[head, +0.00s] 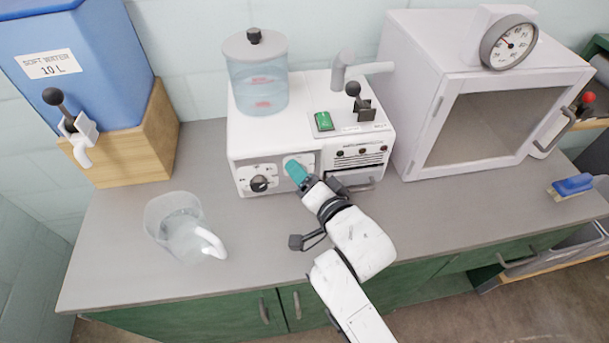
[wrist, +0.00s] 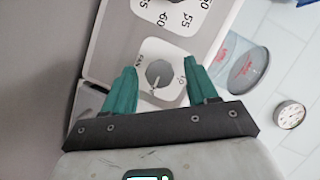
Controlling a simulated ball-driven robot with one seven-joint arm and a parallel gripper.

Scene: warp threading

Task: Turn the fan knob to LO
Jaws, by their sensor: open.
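The fan knob (wrist: 160,73) is a round grey dial on a small white plate with FAN lettering, in the middle of the wrist view. A pale mark shows near its lower edge; I cannot read its setting surely. My gripper (wrist: 161,68) is open, its two teal fingers left and right of the knob in the picture, with gaps on both sides. Depth to the knob is unclear. In the head view my gripper (head: 296,171) is at the front of the white machine (head: 300,115) and hides the fan knob.
A second dial (head: 260,183) sits left of my gripper on the same panel. A clear jug (head: 176,230) stands on the counter at left. A blue water tank (head: 85,90) is behind it. A white cabinet (head: 425,110) stands at right. The front counter is mostly clear.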

